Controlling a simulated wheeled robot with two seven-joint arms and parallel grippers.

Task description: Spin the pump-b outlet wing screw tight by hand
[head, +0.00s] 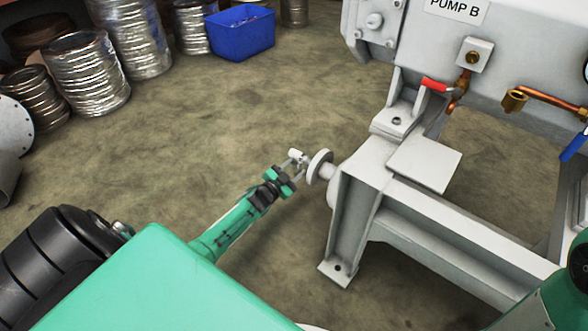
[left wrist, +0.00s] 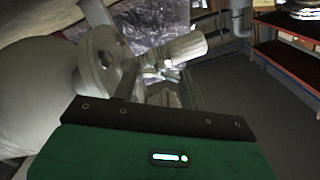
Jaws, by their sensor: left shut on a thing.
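Pump B, labelled on a white plate (head: 457,9), stands at the right on a grey steel frame (head: 352,225). A round pale flange (head: 320,166) juts from the left end of the frame. The small light-coloured wing screw (head: 296,154) sits just left of the flange. My left gripper (head: 299,170) is shut on the wing screw, beside the flange face. In the left wrist view the flange (left wrist: 101,58) is at upper left and a pale cylindrical piece (left wrist: 185,46) sticks out to the right. The fingertip contact is small and partly hidden. My right gripper is out of view.
A red-handled valve (head: 434,85) and copper pipe (head: 550,101) are on the pump, above the frame. A blue bin (head: 241,33) and silver ribbed ducts (head: 84,72) stand at the back left. The floor left of the pump is clear. Shelving (left wrist: 285,45) shows in the left wrist view.

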